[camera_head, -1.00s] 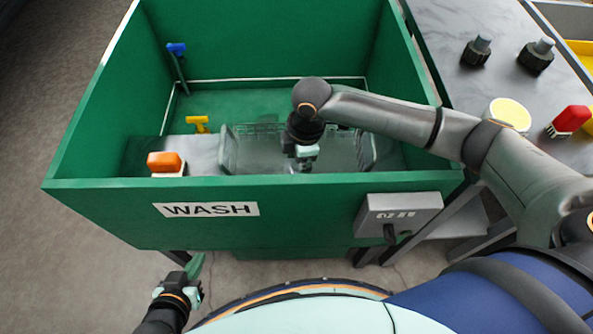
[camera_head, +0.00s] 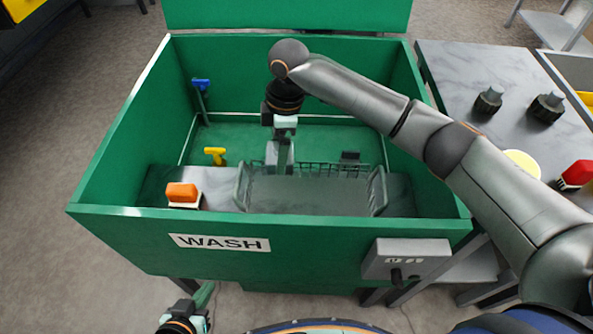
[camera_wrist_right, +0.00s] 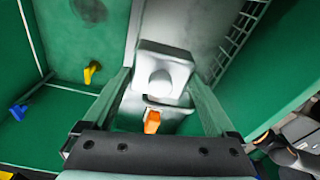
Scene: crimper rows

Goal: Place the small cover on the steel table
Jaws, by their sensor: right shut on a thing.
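The small cover (camera_wrist_right: 163,72), a pale grey plate with a round white knob, sits between the two fingers of my right gripper (camera_wrist_right: 162,98) in the right wrist view. In the head view that gripper (camera_head: 282,162) points down inside the green wash tub, behind the wire basket, and the grey cover (camera_head: 271,153) shows beside its fingers. My left gripper (camera_head: 204,296) is low at the bottom edge, outside the tub; its finger gap cannot be made out. A grey steel-topped table (camera_head: 452,75) stands to the right of the tub.
The green tub (camera_head: 120,212) has high walls around my right gripper. Inside are a wire basket (camera_head: 378,190), an orange block (camera_head: 182,191), a yellow handle (camera_head: 215,155) and a blue one (camera_head: 201,85). Black knobbed parts (camera_head: 488,100) and a red item (camera_head: 576,174) occupy the right table.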

